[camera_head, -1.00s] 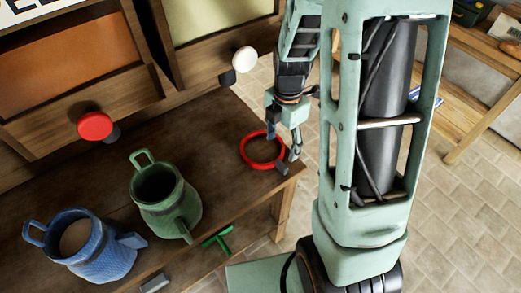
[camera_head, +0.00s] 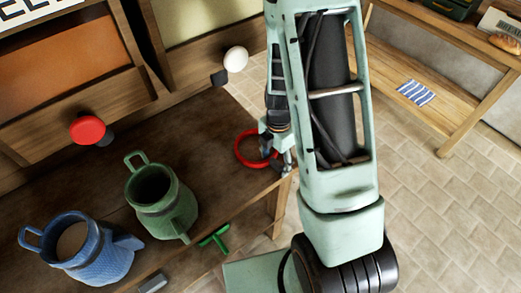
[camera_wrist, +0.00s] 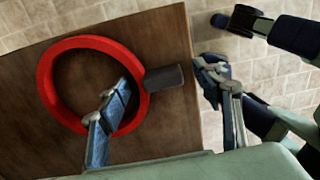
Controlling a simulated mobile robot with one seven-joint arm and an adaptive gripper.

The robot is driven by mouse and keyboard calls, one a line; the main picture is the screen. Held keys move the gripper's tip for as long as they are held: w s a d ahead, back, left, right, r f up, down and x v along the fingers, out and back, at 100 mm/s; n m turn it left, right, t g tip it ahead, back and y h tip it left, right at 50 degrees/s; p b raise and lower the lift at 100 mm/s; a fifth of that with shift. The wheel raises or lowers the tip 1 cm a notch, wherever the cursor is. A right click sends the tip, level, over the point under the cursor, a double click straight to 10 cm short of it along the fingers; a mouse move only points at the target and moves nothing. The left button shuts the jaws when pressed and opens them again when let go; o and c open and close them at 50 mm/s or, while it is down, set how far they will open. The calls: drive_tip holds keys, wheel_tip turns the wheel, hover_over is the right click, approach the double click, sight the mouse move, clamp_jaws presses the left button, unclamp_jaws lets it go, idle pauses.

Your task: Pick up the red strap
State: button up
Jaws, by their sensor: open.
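The red strap (camera_head: 243,152) is a ring lying on the dark wooden table (camera_head: 215,113) near its right end. A grey tab sticks out from its right side in the wrist view (camera_wrist: 94,43). My gripper (camera_head: 277,157) is low over the strap's right side, and my arm hides part of the ring. In the wrist view my gripper (camera_wrist: 165,98) is open. I cannot tell whether either finger touches the strap.
A green jug (camera_head: 160,198) and a blue jug (camera_head: 88,250) stand on the table to the left. A green handle (camera_head: 214,239) is at the front edge. A red knob (camera_head: 87,129) and a white knob (camera_head: 235,59) stick out behind. Tiled floor lies right.

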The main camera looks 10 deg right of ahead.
drive_tip(key=shift+c, duration=0.3)
drive_tip(key=c, duration=1.2)
